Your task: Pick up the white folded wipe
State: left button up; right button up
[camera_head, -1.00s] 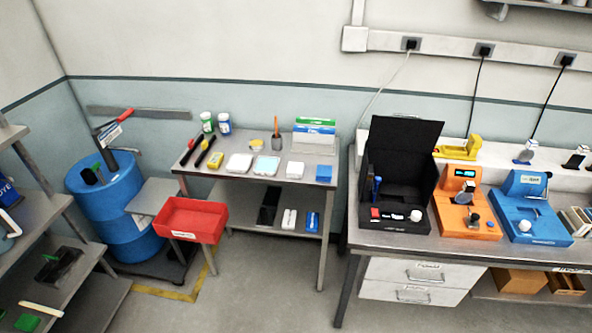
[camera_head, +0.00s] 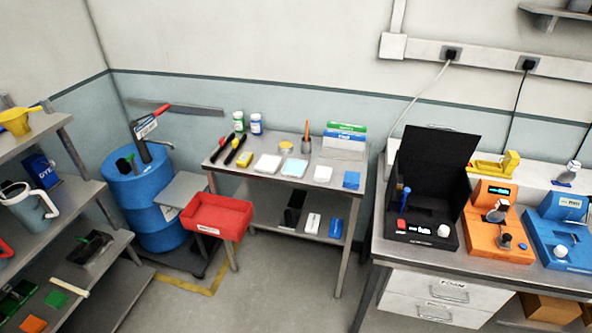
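Two plain white flat items lie on the small metal table (camera_head: 222,169). One is a wider white pad (camera_head: 268,164) left of centre, and the other is a smaller white block (camera_head: 322,174) to the right. A white item with a pale blue top (camera_head: 294,168) lies between them. They are too small to tell which is the folded wipe. Neither of my grippers is in view.
A red bin (camera_head: 218,214) is at the table's front left, near a blue drum (camera_head: 150,205). A blue block (camera_head: 351,180) lies at the table's right. A workbench with an open black box (camera_head: 432,175) stands right; shelves (camera_head: 72,237) stand left. Floor in front is clear.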

aim_at(323, 175)
jog(key=u, duration=0.45)
jog(key=i, duration=0.6)
jog(key=u, duration=0.45)
jog(key=i, duration=1.6)
jog(key=z, duration=0.75)
